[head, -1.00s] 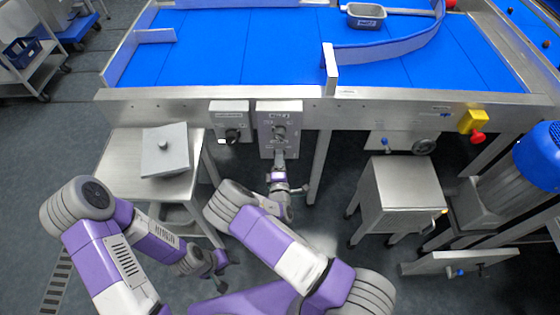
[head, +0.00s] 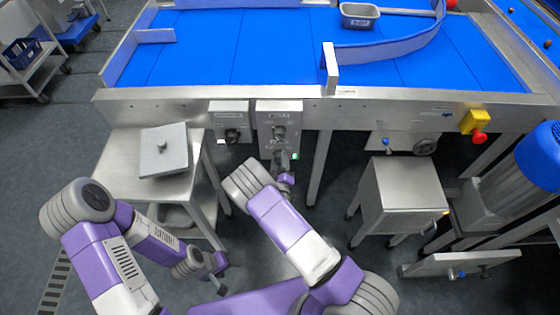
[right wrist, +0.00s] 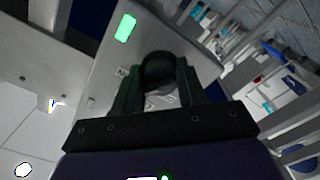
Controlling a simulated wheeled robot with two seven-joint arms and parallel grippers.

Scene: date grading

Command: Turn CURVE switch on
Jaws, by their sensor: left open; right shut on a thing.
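The right-hand switch box (head: 268,108) hangs on the front of the conveyor frame. It has a dark upper knob (head: 279,132) and a lower part largely hidden by my right arm. My right gripper (right wrist: 158,88) is shut on a round black switch knob (right wrist: 157,66) on a grey panel, one finger on each side. The labels are too small to read, so I cannot confirm CURVE. My left gripper (head: 217,268) is open and empty, low at the left.
A second switch box (head: 229,109) with a black knob stands just left. A steel table (head: 115,178) with a grey lidded item is at the left. A steel cabinet (head: 403,190) and a red stop button (head: 479,139) are at the right. The blue belt (head: 270,50) lies above.

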